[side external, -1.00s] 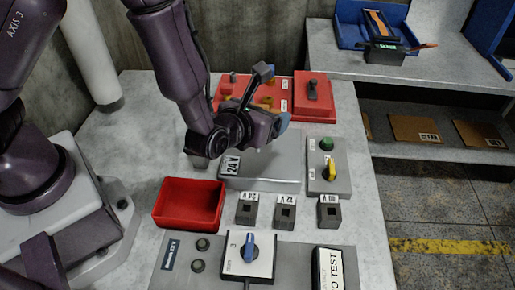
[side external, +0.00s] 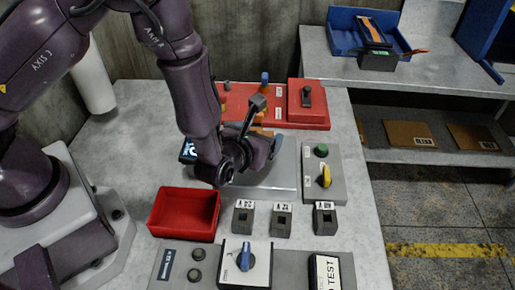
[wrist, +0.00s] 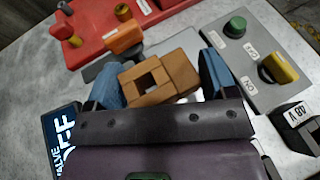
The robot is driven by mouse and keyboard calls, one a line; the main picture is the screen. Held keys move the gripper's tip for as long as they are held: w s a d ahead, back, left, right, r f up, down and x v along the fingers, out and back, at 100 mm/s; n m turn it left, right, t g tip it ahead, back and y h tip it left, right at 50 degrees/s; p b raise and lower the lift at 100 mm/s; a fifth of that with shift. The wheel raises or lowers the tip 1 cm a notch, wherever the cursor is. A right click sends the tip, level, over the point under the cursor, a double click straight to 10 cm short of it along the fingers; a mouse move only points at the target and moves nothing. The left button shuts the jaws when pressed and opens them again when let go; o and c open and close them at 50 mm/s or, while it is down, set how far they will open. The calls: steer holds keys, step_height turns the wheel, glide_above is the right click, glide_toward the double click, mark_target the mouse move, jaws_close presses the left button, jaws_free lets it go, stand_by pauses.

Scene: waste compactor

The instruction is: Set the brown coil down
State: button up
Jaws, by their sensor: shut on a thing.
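The brown coil (wrist: 178,76), a block with a square hole, sits between the two blue fingertips of my gripper (wrist: 162,82) in the wrist view. The gripper is shut on it. In the side external view my gripper (side external: 262,148) is over the grey plate (side external: 284,176) at the middle of the bench. The coil is hidden there behind the gripper. I cannot tell whether the coil touches the surface below.
A red tray (side external: 185,214) stands left of several dark labelled blocks (side external: 281,220). A grey box with a green button and yellow knob (side external: 325,176) is right of the plate. A red panel (side external: 309,104) lies behind. A dark screen (wrist: 62,140) shows at left in the wrist view.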

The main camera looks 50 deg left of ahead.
steer(key=shift+f, duration=1.85)
steer(key=shift+f, duration=0.15)
steer(key=o, duration=0.9)
steer(key=shift+f, duration=0.1)
steer(key=shift+o, duration=0.2)
